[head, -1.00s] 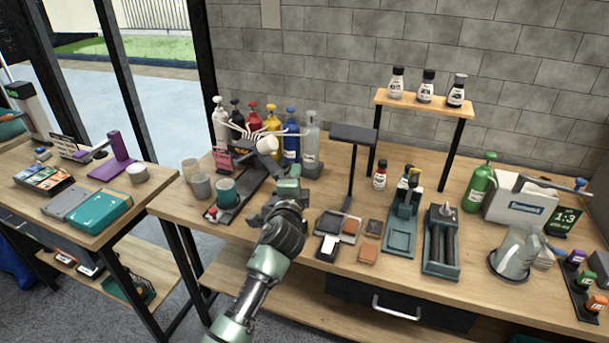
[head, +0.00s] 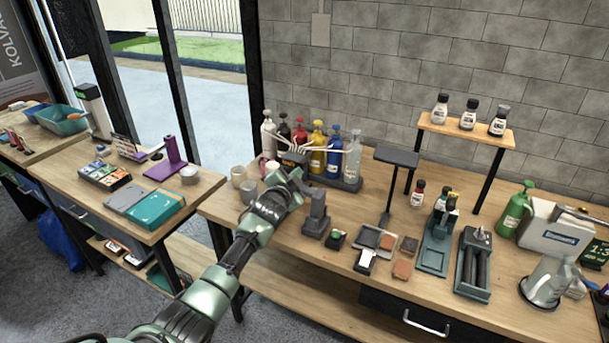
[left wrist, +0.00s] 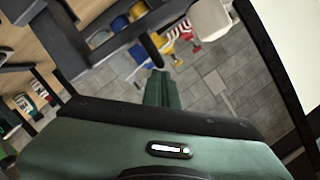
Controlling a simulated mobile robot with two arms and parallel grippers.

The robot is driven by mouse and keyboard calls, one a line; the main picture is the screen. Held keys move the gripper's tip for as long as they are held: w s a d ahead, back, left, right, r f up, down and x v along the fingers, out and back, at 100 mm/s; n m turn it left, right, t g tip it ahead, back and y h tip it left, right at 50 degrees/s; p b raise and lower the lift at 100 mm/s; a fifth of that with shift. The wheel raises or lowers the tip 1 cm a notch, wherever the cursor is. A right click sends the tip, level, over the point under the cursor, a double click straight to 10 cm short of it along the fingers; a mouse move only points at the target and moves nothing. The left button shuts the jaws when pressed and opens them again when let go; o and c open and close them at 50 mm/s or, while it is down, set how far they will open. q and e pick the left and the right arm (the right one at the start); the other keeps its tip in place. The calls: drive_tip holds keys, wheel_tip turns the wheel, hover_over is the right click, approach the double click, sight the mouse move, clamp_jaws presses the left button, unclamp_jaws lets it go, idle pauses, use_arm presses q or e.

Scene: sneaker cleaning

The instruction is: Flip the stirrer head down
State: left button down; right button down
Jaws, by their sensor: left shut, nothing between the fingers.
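My left gripper (head: 284,181) reaches over the left end of the workbench, in front of the stirrer. Its green fingers (left wrist: 162,90) are shut together in the left wrist view, with nothing between them. The stirrer's base, column and cup are mostly hidden behind my gripper and forearm in the head view. A pale rounded piece (head: 271,168) shows just left of the gripper; it may be the stirrer head, but I cannot tell its angle or whether I touch it. A pale shape also stands near the top of the left wrist view. My right gripper is out of view.
Pump bottles (head: 318,148) stand in a row behind the gripper. Pale cups (head: 250,190) stand to its left. A dark grey upright device (head: 317,212) is just right of it. A dark raised stand (head: 396,157) is farther right. The side table is at left.

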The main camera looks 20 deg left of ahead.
use_arm(q)
drive_tip(key=shift+a+f, duration=0.35)
drive_tip(key=shift+a, duration=0.4)
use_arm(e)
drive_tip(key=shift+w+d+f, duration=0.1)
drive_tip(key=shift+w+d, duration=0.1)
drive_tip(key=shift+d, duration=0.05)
use_arm(q)
drive_tip(key=shift+a+f, duration=0.1)
drive_tip(key=shift+f, duration=0.05)
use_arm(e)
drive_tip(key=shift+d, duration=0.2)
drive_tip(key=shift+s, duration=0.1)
